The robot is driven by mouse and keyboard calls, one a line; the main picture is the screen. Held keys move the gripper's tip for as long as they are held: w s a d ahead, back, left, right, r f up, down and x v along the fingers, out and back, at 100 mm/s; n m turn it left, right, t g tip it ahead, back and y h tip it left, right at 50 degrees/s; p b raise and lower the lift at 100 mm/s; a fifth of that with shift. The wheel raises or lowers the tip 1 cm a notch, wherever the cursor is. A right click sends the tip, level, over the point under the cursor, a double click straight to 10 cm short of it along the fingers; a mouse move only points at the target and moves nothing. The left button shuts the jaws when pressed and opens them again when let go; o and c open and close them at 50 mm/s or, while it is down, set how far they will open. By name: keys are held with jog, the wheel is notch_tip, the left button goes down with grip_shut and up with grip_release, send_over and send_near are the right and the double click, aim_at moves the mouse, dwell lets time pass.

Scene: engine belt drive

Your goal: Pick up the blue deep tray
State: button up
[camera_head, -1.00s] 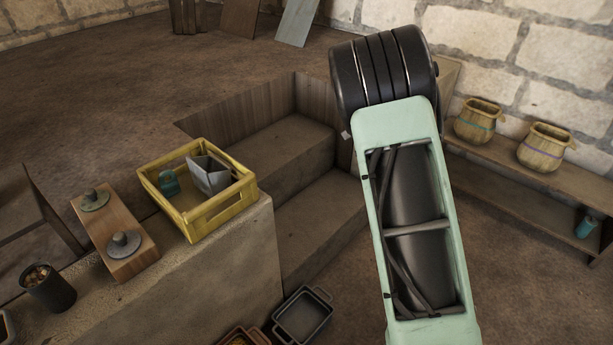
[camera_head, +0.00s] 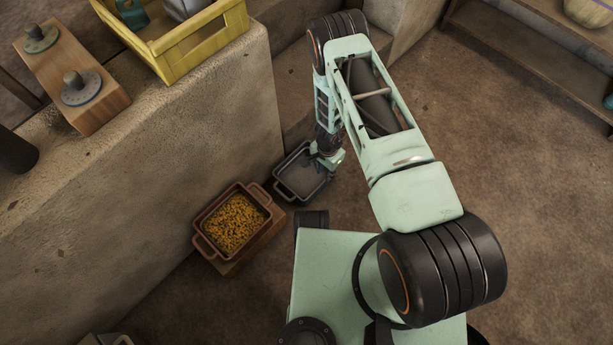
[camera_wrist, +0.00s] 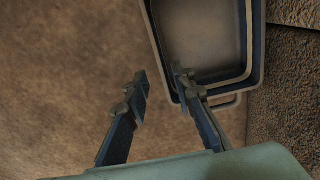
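The blue deep tray (camera_head: 296,178) is a dark blue-grey rectangular tray with end handles. It sits low beside the stone wall in the head view and looks empty. In the wrist view the tray (camera_wrist: 244,75) fills the upper right, with a handle at its lower edge. My gripper (camera_wrist: 160,80) is open, its two fingers apart. The right finger overlaps the tray's near left corner in the picture, and the left finger is over bare floor. I cannot tell whether the right finger touches the tray. In the head view my gripper (camera_head: 326,160) is at the tray's right side, partly hidden.
A reddish-brown tray of yellow-orange bits (camera_head: 204,241) stands next to the blue tray. The stone wall (camera_head: 130,190) borders both trays on the left. A yellow crate (camera_head: 190,48) and a wooden block with knobs (camera_head: 110,104) stand on top.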

jog(key=b, duration=0.1)
send_over(322, 184)
jog(key=f, duration=0.4)
jog(key=shift+w+d+f, duration=0.15)
jog(key=shift+w+d, duration=0.1)
jog(key=shift+w, duration=0.1)
jog(key=f+b, duration=0.2)
jog(key=f, duration=0.1)
jog(key=f+b, duration=0.1)
jog(key=f, duration=0.1)
jog(key=shift+s+a+f, duration=0.1)
jog(key=shift+s+a, duration=0.2)
grip_shut()
